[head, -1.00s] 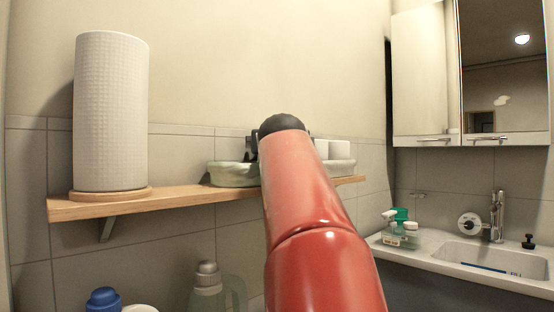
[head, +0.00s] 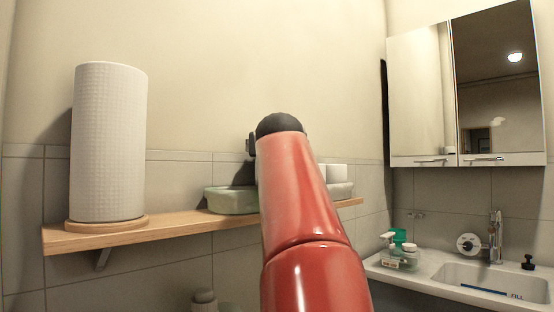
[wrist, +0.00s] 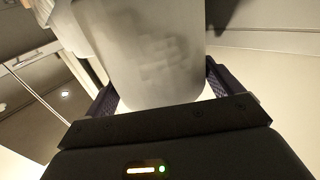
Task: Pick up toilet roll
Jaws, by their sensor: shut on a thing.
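A pale toilet roll (wrist: 150,55) with a faint embossed pattern fills the middle of the wrist view. My gripper (wrist: 163,82) is shut on it, with one dark finger on each side. The far end of the roll runs out of the picture. In the head view my red arm hides the gripper and most of what it holds. A small white item (head: 337,174), perhaps another roll, shows on the shelf just right of my arm.
A wooden wall shelf (head: 185,229) carries a tall paper towel roll (head: 109,145) at left and a pale green tray (head: 231,200) near my arm. A mirror cabinet (head: 420,100) and a sink (head: 490,283) with bottles (head: 399,257) stand at right. The wall above the shelf is clear.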

